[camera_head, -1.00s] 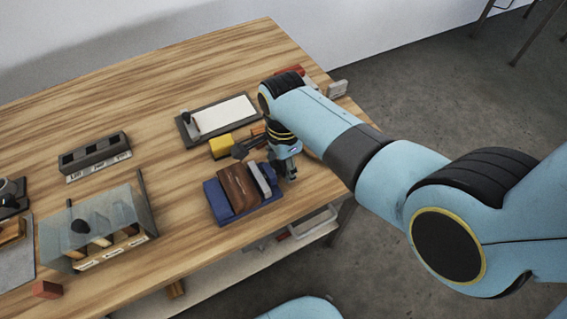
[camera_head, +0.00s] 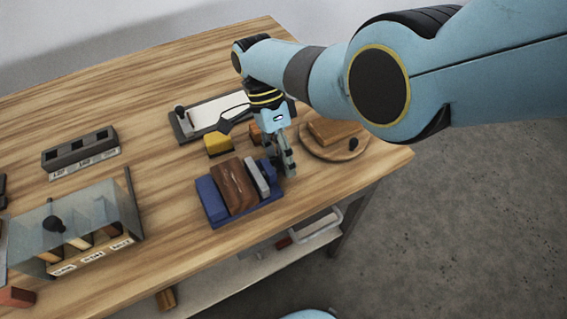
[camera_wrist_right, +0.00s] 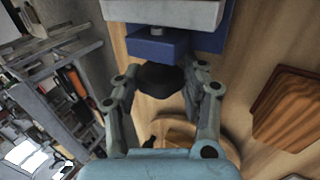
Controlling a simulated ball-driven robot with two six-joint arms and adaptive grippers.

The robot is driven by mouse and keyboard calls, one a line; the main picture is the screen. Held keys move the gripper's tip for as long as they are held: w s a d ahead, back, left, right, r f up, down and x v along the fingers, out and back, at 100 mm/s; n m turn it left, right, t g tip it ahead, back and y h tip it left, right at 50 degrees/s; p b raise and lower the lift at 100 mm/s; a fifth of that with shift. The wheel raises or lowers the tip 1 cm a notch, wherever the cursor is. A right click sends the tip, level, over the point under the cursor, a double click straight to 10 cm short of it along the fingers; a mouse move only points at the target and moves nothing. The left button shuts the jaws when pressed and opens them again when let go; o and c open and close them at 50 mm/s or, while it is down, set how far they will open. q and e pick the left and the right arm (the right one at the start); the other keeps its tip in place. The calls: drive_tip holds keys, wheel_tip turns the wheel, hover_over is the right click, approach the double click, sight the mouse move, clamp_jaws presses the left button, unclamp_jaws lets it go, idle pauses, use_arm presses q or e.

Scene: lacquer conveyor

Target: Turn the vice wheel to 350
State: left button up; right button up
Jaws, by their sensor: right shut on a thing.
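The blue vice (camera_head: 212,203) stands near the table's front edge in the head view, with a brown block (camera_head: 235,187) beside its grey jaw plate (camera_head: 257,177). My right gripper (camera_head: 287,165) is at the vice's right end, pointing down. In the right wrist view the dark vice wheel (camera_wrist_right: 160,78) sits between the two fingers of my right gripper (camera_wrist_right: 162,90), which are shut on it. The vice's blue body (camera_wrist_right: 153,48) and grey part show above it. No scale or number on the wheel is readable. My left gripper is not in view.
A round wooden board (camera_head: 345,153) lies to the right of the vice. A yellow block (camera_head: 218,144) and a tray with a white sheet (camera_head: 185,130) are behind it. A clear-walled box (camera_head: 70,240) stands at left. Bare tabletop lies between the box and vice.

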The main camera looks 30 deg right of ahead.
drive_tip(key=o, duration=1.2)
drive_tip(key=v, duration=1.2)
